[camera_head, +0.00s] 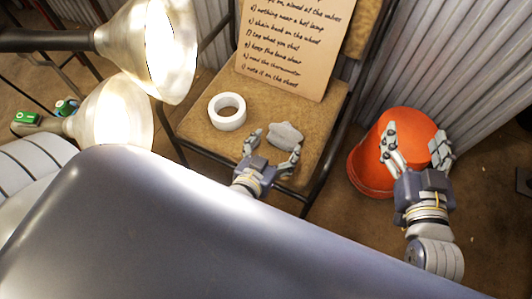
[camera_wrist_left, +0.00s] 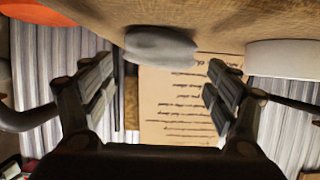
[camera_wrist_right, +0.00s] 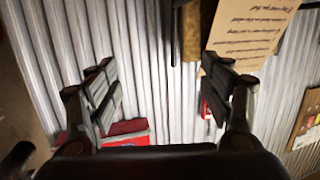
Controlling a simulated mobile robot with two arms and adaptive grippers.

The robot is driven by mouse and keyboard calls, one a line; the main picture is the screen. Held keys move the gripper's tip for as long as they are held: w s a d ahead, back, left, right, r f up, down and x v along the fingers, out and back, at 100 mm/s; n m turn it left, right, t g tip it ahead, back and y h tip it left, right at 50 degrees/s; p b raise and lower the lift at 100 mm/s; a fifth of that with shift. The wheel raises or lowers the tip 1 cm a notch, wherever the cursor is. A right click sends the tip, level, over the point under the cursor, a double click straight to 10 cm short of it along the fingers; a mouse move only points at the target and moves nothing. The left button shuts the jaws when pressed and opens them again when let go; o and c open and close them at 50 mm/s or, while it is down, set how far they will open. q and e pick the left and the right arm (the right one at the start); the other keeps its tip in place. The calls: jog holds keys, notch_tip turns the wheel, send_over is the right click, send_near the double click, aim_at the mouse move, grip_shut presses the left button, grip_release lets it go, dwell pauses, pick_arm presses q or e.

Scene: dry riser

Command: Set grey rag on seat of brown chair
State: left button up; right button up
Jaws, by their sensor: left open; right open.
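The grey rag (camera_head: 287,135), a small crumpled lump, lies on the seat of the brown chair (camera_head: 205,130), near its front right part. It also shows in the left wrist view (camera_wrist_left: 160,46), against the seat surface. My left gripper (camera_head: 272,144) is open at the seat's front edge, with its fingers spread on either side of the rag in the head view. The fingers are not closed on it. My right gripper (camera_head: 418,148) is open and empty, in front of the orange bucket to the right of the chair.
A roll of white tape (camera_head: 227,111) sits on the seat left of the rag. A lettered board (camera_head: 295,45) leans at the back of the seat. The orange bucket (camera_head: 365,172) stands right of the chair. Two lit lamps (camera_head: 112,115) are at the left. Corrugated metal (camera_head: 470,60) lines the back.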

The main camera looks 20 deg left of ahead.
pick_arm(q)
jog(key=v, duration=0.6)
jog(key=w+a+r+m+h, duration=0.1)
jog(key=w+r+m+h, duration=0.1)
jog(key=w+r, duration=0.6)
notch_tip(320, 180, up, 3)
jog(key=shift+w+a+r, duration=0.1)
jog(key=shift+w+a, duration=0.05)
pick_arm(e)
jog(key=f, duration=0.1)
jog(key=s+f+g, duration=0.1)
jog(key=f+g, duration=0.1)
jog(key=shift+s+d+f+h, duration=0.15)
jog(key=shift+d+f+h, duration=0.1)
jog(key=shift+d+h, duration=0.15)
jog(key=shift+s, duration=0.1)
